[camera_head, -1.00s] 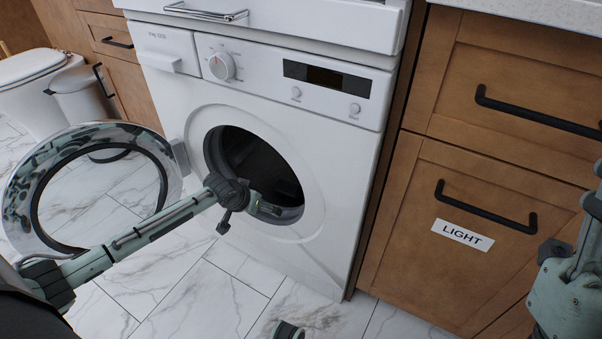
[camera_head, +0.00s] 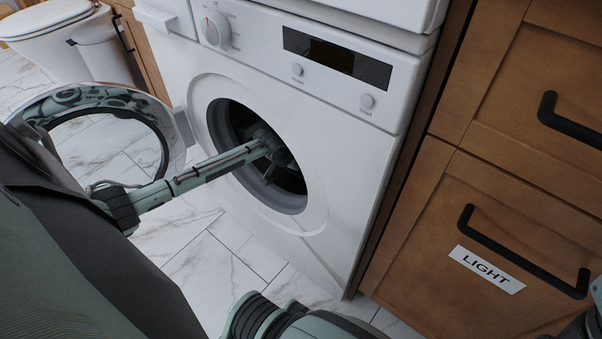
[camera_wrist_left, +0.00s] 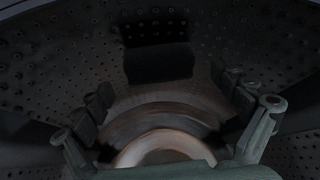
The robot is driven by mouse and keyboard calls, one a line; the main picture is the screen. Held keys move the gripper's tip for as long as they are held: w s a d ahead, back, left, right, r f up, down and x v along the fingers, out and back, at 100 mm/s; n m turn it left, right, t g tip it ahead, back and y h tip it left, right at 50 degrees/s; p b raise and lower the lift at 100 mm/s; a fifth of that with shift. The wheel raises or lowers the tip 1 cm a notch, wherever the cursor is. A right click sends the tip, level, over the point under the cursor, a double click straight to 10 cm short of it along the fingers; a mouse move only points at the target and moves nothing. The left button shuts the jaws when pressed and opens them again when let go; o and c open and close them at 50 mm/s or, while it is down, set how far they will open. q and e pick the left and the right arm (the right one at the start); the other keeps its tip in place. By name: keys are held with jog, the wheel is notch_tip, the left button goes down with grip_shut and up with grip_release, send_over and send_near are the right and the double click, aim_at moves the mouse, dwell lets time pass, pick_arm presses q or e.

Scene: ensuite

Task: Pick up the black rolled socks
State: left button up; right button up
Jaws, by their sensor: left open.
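My left arm reaches through the round door opening of the white washing machine (camera_head: 345,160), and its wrist is inside the dark drum (camera_head: 225,120). In the left wrist view, my left gripper (camera_wrist_left: 165,97) is open, with its two fingers apart and nothing between them. A dark, soft-edged block (camera_wrist_left: 160,63) lies beyond the fingertips, near the middle of the picture. It may be the black rolled socks, but the dark drum makes this hard to tell. My right gripper is out of view.
The round glass door (camera_head: 100,130) stands open to the left. Wooden drawers (camera_head: 455,205), one labelled LIGHT, stand to the right. Perforated drum wall (camera_wrist_left: 70,60) surrounds my left gripper closely.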

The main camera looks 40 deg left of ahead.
pick_arm(q)
jog(key=shift+x, duration=1.15)
jog(key=c, duration=1.3)
jog(key=shift+o, duration=0.2)
jog(key=shift+r, duration=0.15)
